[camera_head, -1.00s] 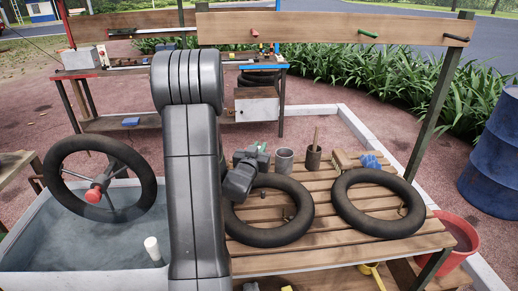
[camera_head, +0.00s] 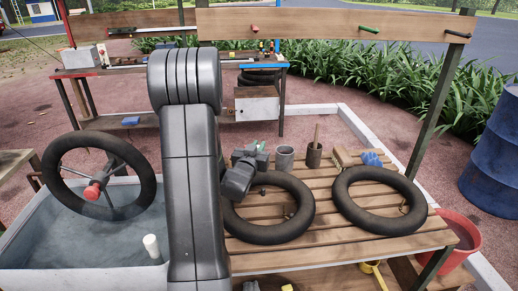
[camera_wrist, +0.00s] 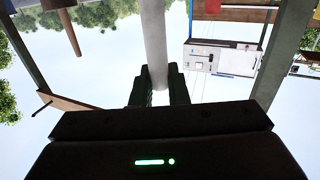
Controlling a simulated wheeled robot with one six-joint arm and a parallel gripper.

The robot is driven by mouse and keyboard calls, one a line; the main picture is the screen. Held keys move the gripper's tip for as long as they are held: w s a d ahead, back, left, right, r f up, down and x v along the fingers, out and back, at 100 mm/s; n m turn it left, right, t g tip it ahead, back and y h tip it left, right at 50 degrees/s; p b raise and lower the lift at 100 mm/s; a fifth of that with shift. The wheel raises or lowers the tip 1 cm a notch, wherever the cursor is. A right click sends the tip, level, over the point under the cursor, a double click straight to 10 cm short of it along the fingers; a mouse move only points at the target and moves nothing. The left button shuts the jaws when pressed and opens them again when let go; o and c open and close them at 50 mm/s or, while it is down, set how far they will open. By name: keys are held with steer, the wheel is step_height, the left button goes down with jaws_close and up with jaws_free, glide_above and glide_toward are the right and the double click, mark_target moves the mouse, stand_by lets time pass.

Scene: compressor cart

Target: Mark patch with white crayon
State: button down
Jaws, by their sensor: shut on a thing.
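My gripper (camera_wrist: 161,88) is shut on a pale, white cylinder (camera_wrist: 154,40), which looks like the white crayon and runs up out of the wrist view. In the head view my gripper (camera_head: 250,158) is at the far rim of the left black inner tube (camera_head: 270,234), largely hidden behind my own wrist. The crayon cannot be made out there. A second black tube (camera_head: 382,228) lies to the right on the slatted bench (camera_head: 330,246). I cannot make out a patch on either tube.
A grey cup (camera_head: 285,158), a brown pot (camera_head: 314,156) with a stick and a blue item (camera_head: 371,158) stand behind the tubes. A spoked wheel (camera_head: 148,190) is over the water tub (camera_head: 40,262) at left. A red bucket (camera_head: 462,238) is at right.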

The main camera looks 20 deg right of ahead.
steer(key=shift+a+f+b, duration=0.2)
steer(key=shift+a+b, duration=0.25)
steer(key=shift+b, duration=0.2)
steer(key=shift+a+b, duration=0.3)
steer(key=shift+a, duration=0.05)
steer(key=shift+d+r+b, duration=0.1)
steer(key=shift+d+b, duration=0.95)
steer(key=shift+b, duration=0.4)
stand_by(0.4)
steer(key=shift+w+a+b, duration=0.1)
steer(key=shift+a+b, duration=0.45)
steer(key=shift+a, duration=0.5)
steer(key=shift+r, duration=0.1)
stand_by(0.4)
step_height(320, 180, up, 7)
steer(key=p, duration=0.5)
stand_by(0.7)
